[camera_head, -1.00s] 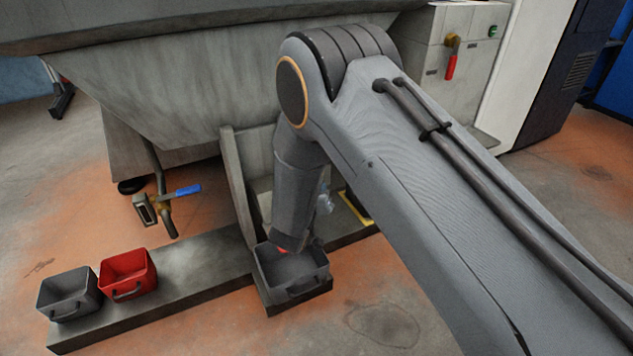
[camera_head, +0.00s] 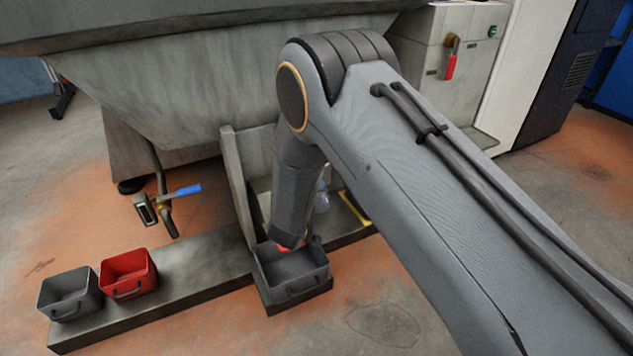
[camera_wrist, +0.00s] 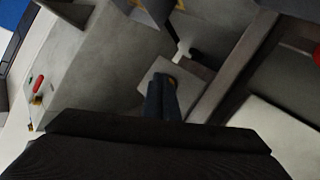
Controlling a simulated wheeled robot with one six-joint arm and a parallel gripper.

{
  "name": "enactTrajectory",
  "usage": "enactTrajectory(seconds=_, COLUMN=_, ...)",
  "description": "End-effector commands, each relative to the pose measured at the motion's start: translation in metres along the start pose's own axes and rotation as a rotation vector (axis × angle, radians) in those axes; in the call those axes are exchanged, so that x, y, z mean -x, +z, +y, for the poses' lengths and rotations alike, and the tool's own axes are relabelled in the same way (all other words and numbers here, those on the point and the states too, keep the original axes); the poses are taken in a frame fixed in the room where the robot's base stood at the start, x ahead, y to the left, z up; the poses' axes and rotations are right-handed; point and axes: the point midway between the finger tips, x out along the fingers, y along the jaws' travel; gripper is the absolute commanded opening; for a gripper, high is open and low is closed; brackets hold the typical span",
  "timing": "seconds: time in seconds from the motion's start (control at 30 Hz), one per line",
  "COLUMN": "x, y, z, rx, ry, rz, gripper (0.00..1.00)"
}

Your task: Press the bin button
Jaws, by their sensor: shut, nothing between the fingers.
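In the wrist view my gripper (camera_wrist: 163,90) is shut and empty. Its tips overlap a pale square plate (camera_wrist: 194,88). A small yellow-rimmed round part (camera_wrist: 172,79), perhaps the bin button, shows right at the tips; I cannot tell whether they touch it.
A red bin (camera_head: 129,271) and another grey bin (camera_head: 70,294) stand at the left. A blue-handled valve (camera_head: 186,190) hangs above the platform. A red-handled switch (camera_head: 451,66) is on the cabinet. Open floor lies in front.

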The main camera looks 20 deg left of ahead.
Motion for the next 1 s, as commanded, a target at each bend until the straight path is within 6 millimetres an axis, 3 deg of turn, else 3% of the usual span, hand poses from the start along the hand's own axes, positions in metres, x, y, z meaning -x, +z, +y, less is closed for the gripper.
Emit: enactTrajectory(seconds=1.0, x=0.0019, y=-0.0004, z=0.0016, rx=0.001, ry=0.001, rz=0.000, gripper=0.00)
